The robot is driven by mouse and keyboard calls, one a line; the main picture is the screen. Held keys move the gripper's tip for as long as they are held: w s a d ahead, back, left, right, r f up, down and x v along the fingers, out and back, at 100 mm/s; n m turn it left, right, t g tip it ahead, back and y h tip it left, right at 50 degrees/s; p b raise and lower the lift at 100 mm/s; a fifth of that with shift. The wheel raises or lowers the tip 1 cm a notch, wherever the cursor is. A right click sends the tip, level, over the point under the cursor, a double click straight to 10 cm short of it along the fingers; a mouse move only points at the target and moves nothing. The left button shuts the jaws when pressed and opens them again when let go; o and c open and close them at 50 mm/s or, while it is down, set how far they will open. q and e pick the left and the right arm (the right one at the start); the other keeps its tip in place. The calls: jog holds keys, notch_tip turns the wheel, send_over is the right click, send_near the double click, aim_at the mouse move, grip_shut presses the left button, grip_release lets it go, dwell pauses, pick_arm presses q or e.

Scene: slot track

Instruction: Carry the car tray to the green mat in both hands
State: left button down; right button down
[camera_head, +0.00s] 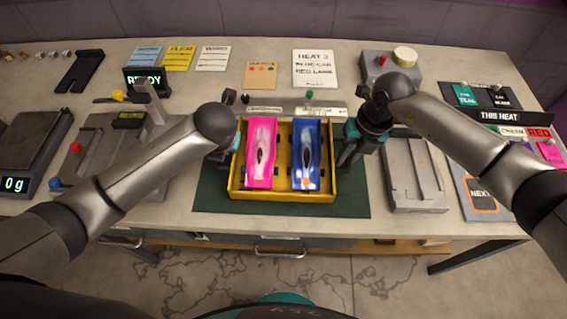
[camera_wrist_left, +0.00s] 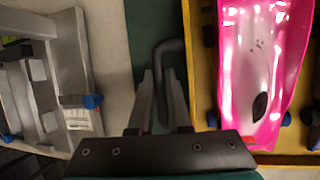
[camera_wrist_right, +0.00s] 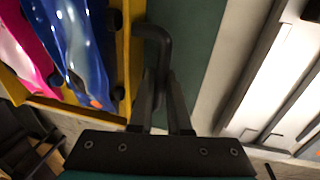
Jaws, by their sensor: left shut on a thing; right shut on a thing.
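The yellow car tray (camera_head: 283,196) holds a pink car (camera_head: 261,152) on the left and a blue car (camera_head: 305,155) on the right. It is over the dark green mat (camera_head: 212,195), which shows around its sides and front. I cannot tell whether the tray touches the mat. My left gripper (camera_wrist_left: 162,98) is shut on the dark bent handle at the tray's left side. My right gripper (camera_wrist_right: 163,90) is shut on the matching handle at the right side. In the head view the left fingers are partly hidden by the arm; the tray looks level.
A grey slotted block (camera_head: 414,176) stands right of the mat, and a grey fixture (camera_head: 112,150) stands left. A scale (camera_head: 28,150) is at far left. A NEXT card (camera_head: 483,194) lies at right. The table's front edge is close.

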pick_arm(q)
jog(key=shift+a+f, duration=0.15)
jog(key=shift+f, duration=0.05)
pick_arm(e)
jog(key=shift+d+f, duration=0.15)
jog(key=shift+f, duration=0.1)
pick_arm(q)
jog(key=c, duration=1.3)
grip_release()
pick_arm(e)
jog(key=c, duration=1.3)
grip_release()
pick_arm(q)
jog(key=o, duration=0.4)
pick_arm(e)
jog(key=o, duration=0.4)
pick_arm(q)
jog(key=shift+o, duration=0.2)
jog(key=shift+d+r, duration=0.1)
jog(key=shift+d, duration=0.1)
pick_arm(e)
jog(key=shift+o, duration=0.2)
jog(key=shift+a+r, duration=0.15)
jog(key=shift+a, duration=0.05)
